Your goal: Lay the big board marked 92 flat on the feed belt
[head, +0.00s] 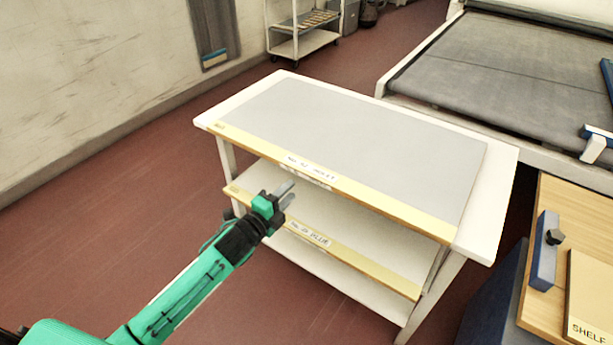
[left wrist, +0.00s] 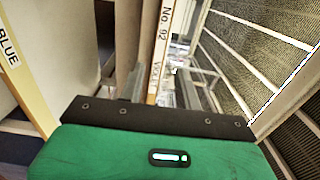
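The big board marked No. 92 (head: 350,140) is a wide grey sheet with a pale yellow front strip, lying flat on the cart's white top. Its No. 92 strip also shows in the left wrist view (left wrist: 163,40). My left gripper (head: 288,194) is in front of the cart, just below that strip; its two fingers look apart with nothing between them. The feed belt (head: 500,75) is the dark grey surface at upper right; its visible part is bare. My right gripper is out of view.
A second board (head: 330,243), with a similar yellow strip, lies on the cart's lower shelf; BLUE is legible in the left wrist view (left wrist: 8,50). The white cart (head: 490,215) stands close to the belt frame. A wooden bench (head: 545,280) with a blue block is at right.

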